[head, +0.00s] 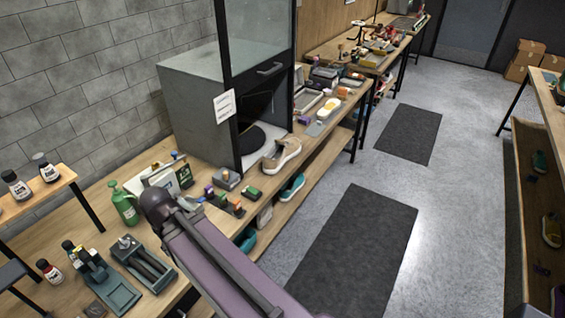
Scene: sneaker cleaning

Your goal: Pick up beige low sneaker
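The beige low sneaker (284,155) sits on the wooden workbench in the head view, near the bench's front edge. It is just in front of the open lower part of the grey cabinet and has a pale sole. It looks upright and nothing covers it. My arm reaches up from the bottom of the picture to a dark joint left of the sneaker. I cannot make out my gripper in this view, and nothing is seen touching the sneaker.
The grey cabinet (195,105) with a raised glass front stands behind the sneaker. Small brushes and blocks (230,180) lie to its left, with a green spray bottle (123,204) further left. More cleaning items crowd the bench to the right. The floor with dark mats (355,250) is clear.

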